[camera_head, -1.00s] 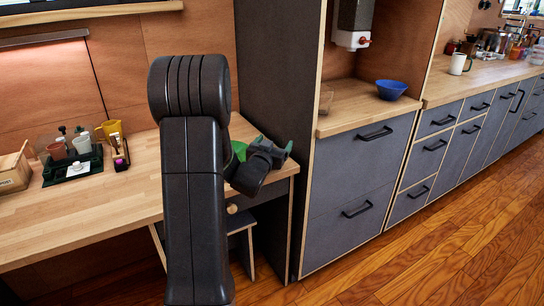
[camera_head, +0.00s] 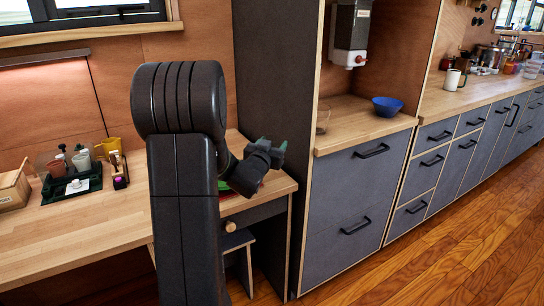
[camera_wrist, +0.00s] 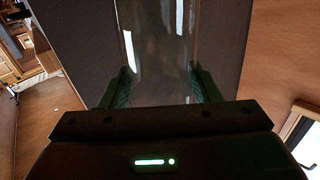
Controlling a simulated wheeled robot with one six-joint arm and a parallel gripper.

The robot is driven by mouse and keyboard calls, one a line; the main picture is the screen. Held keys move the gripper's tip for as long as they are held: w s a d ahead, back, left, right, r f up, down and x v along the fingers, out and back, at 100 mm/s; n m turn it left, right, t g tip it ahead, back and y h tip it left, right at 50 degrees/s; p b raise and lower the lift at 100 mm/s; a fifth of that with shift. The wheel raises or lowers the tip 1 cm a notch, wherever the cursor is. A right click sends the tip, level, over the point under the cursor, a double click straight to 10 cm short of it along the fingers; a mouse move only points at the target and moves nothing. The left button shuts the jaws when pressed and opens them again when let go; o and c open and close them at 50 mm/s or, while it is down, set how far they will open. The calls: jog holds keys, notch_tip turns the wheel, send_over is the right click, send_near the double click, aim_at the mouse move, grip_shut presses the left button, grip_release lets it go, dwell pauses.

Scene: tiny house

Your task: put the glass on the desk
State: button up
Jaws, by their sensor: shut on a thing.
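A clear glass (camera_wrist: 158,45) stands between the two fingers in the wrist view, with bright reflections on its wall. My gripper (camera_wrist: 160,88) is shut on it. In the head view my gripper (camera_head: 280,149) is over the right end of the wooden desk (camera_head: 85,228), beside the dark tall panel. The held glass cannot be made out clearly there. The desk runs along the left, and my arm hides part of its middle and right.
A black tray (camera_head: 72,188) with cups and small bottles and a wooden box (camera_head: 12,188) stand at the desk's back left. A green thing (camera_head: 224,185) lies at its right end, partly hidden. A blue bowl (camera_head: 387,106) is on the counter. The desk's front left is clear.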

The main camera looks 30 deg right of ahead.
notch_tip(320, 180, up, 4)
jog(key=shift+f, duration=0.1)
notch_tip(320, 180, down, 10)
jog(key=shift+r+b, duration=0.15)
jog(key=shift+b, duration=0.85)
jog(key=shift+f+b, duration=0.25)
jog(key=shift+b, duration=0.05)
jog(key=o, duration=1.2)
jog(key=shift+c, duration=0.2)
jog(key=shift+r+p, duration=0.15)
jog(key=shift+p, duration=0.3)
